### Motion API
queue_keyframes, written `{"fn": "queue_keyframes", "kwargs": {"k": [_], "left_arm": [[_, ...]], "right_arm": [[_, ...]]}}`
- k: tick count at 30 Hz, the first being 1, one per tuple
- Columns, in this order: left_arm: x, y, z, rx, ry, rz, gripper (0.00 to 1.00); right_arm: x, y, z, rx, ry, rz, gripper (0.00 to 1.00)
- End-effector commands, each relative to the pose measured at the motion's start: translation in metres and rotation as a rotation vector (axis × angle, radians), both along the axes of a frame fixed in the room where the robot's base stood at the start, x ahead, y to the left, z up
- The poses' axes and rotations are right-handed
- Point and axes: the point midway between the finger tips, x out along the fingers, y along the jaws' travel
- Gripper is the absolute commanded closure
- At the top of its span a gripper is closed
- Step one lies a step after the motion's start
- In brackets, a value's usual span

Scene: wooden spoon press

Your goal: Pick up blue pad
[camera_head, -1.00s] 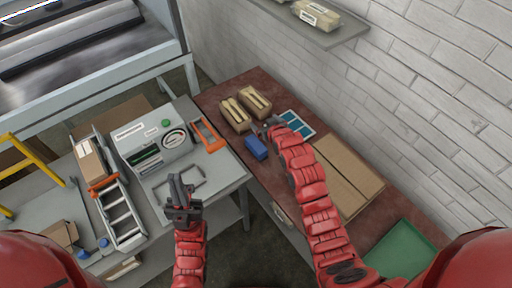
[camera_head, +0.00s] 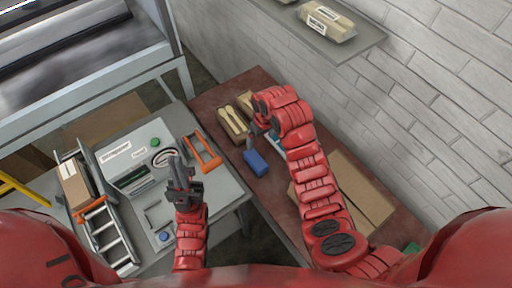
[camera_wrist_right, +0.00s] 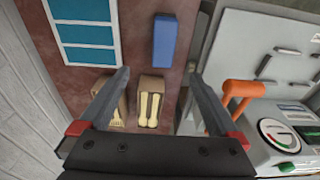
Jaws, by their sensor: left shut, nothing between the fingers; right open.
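The blue pad (camera_head: 256,162), a small blue block, lies on the reddish-brown table beside its left edge. It shows at the top middle of the right wrist view (camera_wrist_right: 162,41). My right gripper (camera_wrist_right: 160,75) is open and empty; in that view the pad is beyond the fingertips, in line with the gap between them. In the head view my right gripper (camera_head: 255,140) hangs near the pad, partly hidden by its own wrist. I cannot tell its height. My left gripper (camera_head: 178,168) is shut and empty in front of the grey bench.
Packs of wooden spoons (camera_head: 232,122) lie beyond the pad. A white sheet with blue panels (camera_wrist_right: 84,34) lies near the wall. Flat cardboard (camera_head: 362,195) covers the table's near part. The grey bench (camera_head: 222,186) holds a machine (camera_head: 130,158) and an orange-handled item (camera_head: 203,152).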

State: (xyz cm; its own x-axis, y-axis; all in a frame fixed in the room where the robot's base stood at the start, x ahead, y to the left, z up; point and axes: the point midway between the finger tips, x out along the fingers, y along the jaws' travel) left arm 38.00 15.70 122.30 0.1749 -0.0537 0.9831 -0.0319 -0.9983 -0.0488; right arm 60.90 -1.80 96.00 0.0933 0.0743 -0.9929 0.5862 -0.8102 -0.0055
Motion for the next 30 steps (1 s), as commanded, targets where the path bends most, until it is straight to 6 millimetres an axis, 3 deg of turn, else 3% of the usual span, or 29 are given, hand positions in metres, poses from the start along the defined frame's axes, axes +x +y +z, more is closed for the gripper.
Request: {"fn": "queue_keyframes", "kwargs": {"k": [18,25,30], "left_arm": [[-0.001,0.0,-0.102,0.0,0.001,0.0,1.0],[-0.001,0.0,-0.106,0.0,0.001,0.0,1.0],[-0.001,0.0,-0.091,0.0,0.0,0.0,1.0]], "right_arm": [[0.007,0.007,-0.107,-0.003,0.007,0.002,0.03],[0.009,0.01,-0.121,-0.003,0.007,0.002,0.03],[0.008,0.012,-0.132,-0.005,0.012,0.002,0.03]]}}
